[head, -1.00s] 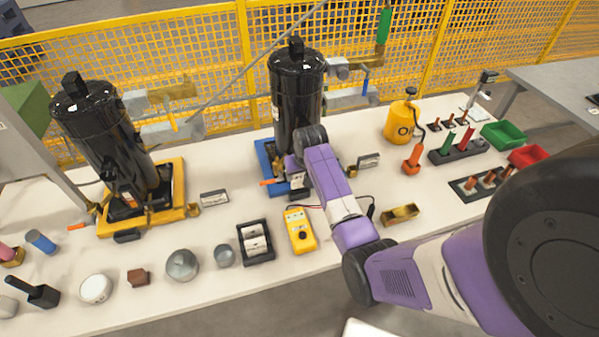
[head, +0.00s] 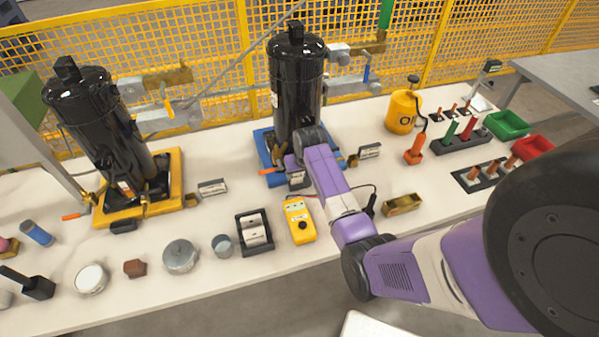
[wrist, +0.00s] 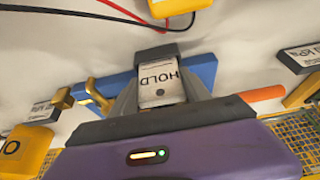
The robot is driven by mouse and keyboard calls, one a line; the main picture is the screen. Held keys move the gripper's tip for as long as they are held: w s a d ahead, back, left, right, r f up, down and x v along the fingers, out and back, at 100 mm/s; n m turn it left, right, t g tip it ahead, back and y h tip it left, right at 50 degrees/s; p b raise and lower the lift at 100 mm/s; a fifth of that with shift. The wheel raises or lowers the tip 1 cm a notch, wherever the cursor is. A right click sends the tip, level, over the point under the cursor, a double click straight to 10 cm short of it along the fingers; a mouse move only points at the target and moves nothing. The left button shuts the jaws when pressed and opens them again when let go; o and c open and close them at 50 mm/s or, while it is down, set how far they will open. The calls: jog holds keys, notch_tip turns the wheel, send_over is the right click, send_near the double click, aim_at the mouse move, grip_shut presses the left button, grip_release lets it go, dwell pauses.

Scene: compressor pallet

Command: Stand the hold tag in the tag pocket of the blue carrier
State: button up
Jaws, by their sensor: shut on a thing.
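The hold tag (wrist: 160,86), a white card with HOLD in dark letters, is between the fingers of my gripper (wrist: 162,97). The blue carrier (wrist: 202,70) lies behind it in the wrist view. The dark tag pocket (wrist: 157,52) sits at the carrier's edge. The tag's far end meets or overlaps the pocket in the picture; I cannot tell whether it is inside. In the head view the blue carrier (head: 263,140) bears a black compressor (head: 296,90), and my gripper (head: 297,170) is at its front edge, hiding the tag.
An orange rod (wrist: 262,94) is close beside my gripper. A yellow meter (head: 299,221) with leads lies in front of the carrier. A yellow carrier (head: 171,185) with another black compressor stands left. Label stands (head: 369,151) are nearby. A yellow mesh fence runs behind.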

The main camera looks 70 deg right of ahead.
jog(key=shift+f+b, duration=0.35)
jog(key=shift+f, duration=0.25)
dwell(0.3)
jog(key=o, duration=1.4)
jog(key=shift+c, duration=0.2)
jog(key=c, duration=0.3)
jog(key=shift+r, duration=0.15)
jog(key=shift+r+p, duration=3)
jog(key=shift+r, duration=0.4)
jog(key=shift+s, duration=0.1)
